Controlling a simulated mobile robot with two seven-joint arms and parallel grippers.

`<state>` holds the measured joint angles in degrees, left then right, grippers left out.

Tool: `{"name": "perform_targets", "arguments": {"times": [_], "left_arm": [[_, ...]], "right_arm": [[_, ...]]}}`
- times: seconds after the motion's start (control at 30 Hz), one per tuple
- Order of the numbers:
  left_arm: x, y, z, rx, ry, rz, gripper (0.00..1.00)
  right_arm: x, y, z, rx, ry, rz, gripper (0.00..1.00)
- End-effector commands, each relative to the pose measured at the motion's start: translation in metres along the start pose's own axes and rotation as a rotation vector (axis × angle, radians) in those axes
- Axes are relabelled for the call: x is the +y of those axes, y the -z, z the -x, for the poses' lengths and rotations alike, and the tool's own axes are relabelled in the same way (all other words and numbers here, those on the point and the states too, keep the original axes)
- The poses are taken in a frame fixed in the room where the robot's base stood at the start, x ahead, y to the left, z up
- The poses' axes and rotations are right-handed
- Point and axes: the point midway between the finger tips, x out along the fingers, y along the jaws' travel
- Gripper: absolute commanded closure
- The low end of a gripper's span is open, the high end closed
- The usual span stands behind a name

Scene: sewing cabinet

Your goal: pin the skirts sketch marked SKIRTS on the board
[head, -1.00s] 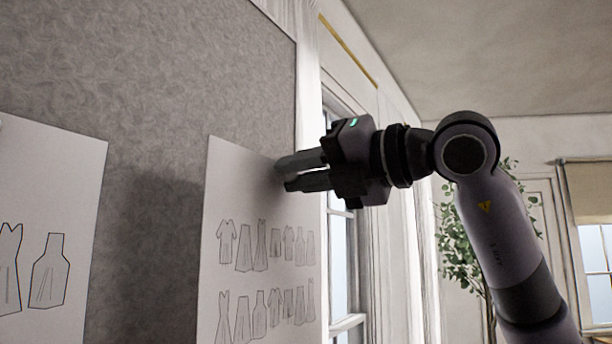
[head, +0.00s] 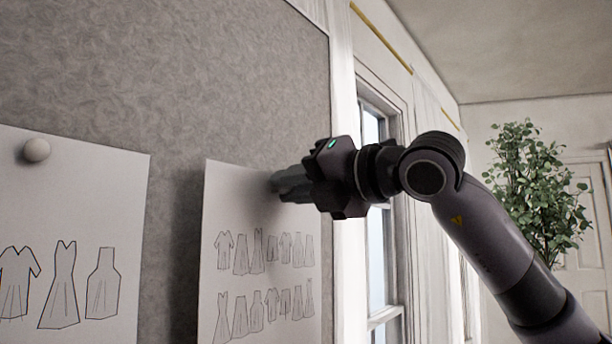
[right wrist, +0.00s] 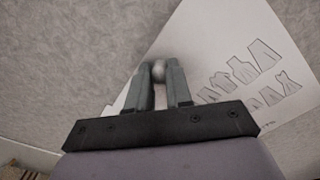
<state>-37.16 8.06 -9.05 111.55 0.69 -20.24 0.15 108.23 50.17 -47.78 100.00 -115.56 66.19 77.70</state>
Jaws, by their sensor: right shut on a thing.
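A white sketch sheet (head: 255,205) with two rows of small garment outlines is upright in front of the grey board (head: 230,60), its shadow falling on the board to its left. It also shows in the right wrist view (right wrist: 225,45), with outlines and a small label, of which only the end is partly readable. My right gripper (head: 278,186) is at the sheet's upper part. In the right wrist view its fingers (right wrist: 160,80) are closed around a white round pin head (right wrist: 158,70), which lies over the sheet near its edge. Whether the sheet touches the board is unclear. My left gripper is out of view.
A window (head: 378,240) and curtain (head: 345,120) are right of the board. A leafy plant (head: 535,180) stands farther back.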

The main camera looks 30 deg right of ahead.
Motion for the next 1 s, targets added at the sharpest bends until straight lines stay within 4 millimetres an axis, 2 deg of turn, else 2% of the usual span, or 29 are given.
{"name": "perform_targets", "arguments": {"times": [0.13,0.5,1.0], "left_arm": [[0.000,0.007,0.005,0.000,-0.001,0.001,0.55],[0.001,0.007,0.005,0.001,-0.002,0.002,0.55],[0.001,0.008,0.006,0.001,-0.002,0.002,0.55]], "right_arm": [[0.001,-0.001,-0.013,0.003,0.001,-0.001,1.00],[0.000,0.001,-0.039,0.002,0.000,0.000,1.00],[0.000,0.000,-0.045,0.000,0.000,0.002,1.00]]}}
